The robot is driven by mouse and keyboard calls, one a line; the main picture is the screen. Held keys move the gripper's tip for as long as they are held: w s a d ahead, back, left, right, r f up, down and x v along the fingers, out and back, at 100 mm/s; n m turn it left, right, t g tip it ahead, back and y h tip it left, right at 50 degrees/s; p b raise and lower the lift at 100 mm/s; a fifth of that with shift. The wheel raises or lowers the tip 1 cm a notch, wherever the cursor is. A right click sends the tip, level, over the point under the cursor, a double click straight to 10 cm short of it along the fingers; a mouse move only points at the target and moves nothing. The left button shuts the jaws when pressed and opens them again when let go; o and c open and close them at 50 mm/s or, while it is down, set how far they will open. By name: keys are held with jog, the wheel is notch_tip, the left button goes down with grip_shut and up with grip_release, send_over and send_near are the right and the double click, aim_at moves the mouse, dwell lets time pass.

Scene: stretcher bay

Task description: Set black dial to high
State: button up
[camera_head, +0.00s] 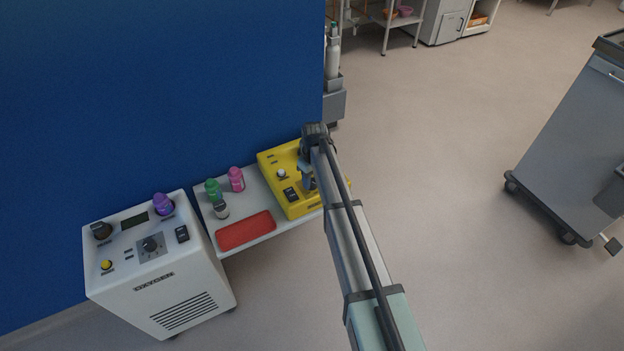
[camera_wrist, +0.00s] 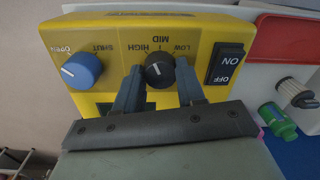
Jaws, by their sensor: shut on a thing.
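A yellow control box (camera_head: 274,160) carries a black dial (camera_wrist: 160,71) with a white pointer line. The wrist view shows HIGH, MID and LOW printed around the dial, upside down. The pointer seems to lie near the MID to HIGH side, but its exact setting is hard to read. My gripper (camera_wrist: 159,88) is shut on the black dial, one finger on each side. In the head view my gripper (camera_head: 308,182) is over the right part of the yellow box and the dial is hidden behind my arm.
Beside the dial are a blue OPEN/SHUT knob (camera_wrist: 82,70) and an ON/OFF rocker (camera_wrist: 226,63). A red tray (camera_head: 245,231) and several small bottles share the shelf. A white unit (camera_head: 160,292) with its own dials stands left. A blue panel (camera_head: 160,90) rises behind.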

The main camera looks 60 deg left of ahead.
aim_at(313, 180)
jog(key=shift+n, duration=2.1)
jog(key=o, duration=1)
jog(key=shift+o, duration=0.2)
notch_tip(313, 180, up, 14)
jog(key=shift+w+a, duration=0.2)
jog(key=shift+w, duration=0.05)
jog(key=shift+f, duration=0.1)
